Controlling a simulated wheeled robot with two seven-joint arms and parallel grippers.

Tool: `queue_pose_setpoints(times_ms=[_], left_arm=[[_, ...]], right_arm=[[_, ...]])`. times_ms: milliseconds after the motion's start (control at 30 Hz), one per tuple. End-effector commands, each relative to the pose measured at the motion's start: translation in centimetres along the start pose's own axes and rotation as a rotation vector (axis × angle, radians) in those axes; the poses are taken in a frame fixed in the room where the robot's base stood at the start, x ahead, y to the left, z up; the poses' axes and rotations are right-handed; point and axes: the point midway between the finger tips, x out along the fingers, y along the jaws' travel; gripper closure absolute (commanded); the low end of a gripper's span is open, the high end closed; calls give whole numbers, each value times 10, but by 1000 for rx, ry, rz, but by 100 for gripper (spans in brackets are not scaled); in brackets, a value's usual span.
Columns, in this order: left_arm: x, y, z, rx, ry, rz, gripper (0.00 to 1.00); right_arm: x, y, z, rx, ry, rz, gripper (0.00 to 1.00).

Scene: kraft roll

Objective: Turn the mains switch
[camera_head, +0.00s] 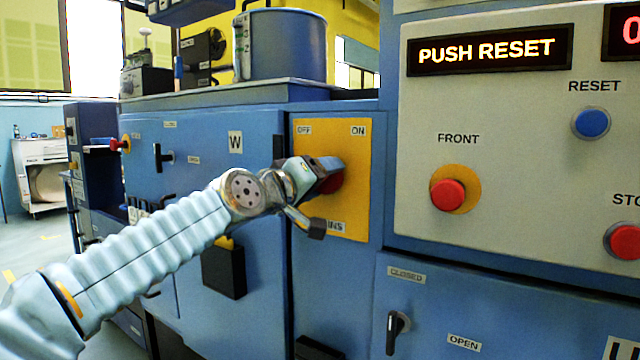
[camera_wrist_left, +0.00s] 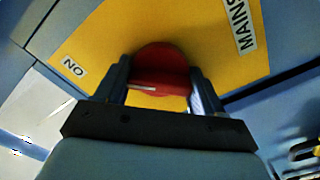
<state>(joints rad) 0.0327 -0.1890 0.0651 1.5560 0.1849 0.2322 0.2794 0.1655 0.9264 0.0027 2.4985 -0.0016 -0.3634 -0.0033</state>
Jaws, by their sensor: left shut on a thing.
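The mains switch (camera_wrist_left: 160,66) is a round red knob on a yellow plate (camera_head: 352,215) with OFF at its upper left, ON at its upper right and a partly hidden MAINS label below. My left gripper (camera_head: 328,175) is at the knob and hides most of it in the head view. In the left wrist view my left gripper (camera_wrist_left: 160,90) has one finger on each side of the knob and is shut on it. A pale bar marks the knob's face. My right gripper is not in view.
A grey panel to the right carries a red FRONT button (camera_head: 447,195), a blue RESET button (camera_head: 591,122) and a red stop button (camera_head: 624,241). A display (camera_head: 488,50) reads PUSH RESET. A black handle (camera_head: 397,331) sits below, between CLOSED and OPEN labels.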

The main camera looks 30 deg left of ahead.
Motion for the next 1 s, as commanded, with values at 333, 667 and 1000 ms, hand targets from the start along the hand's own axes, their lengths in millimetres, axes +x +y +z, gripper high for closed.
queue_pose_setpoints(times_ms=[333,667,1000], left_arm=[[1,-1,3,30,-8,-3,62],[1,-1,3,29,-7,-3,17],[0,0,1,27,-3,-1,6]], right_arm=[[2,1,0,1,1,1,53],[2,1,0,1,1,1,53],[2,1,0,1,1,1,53]])
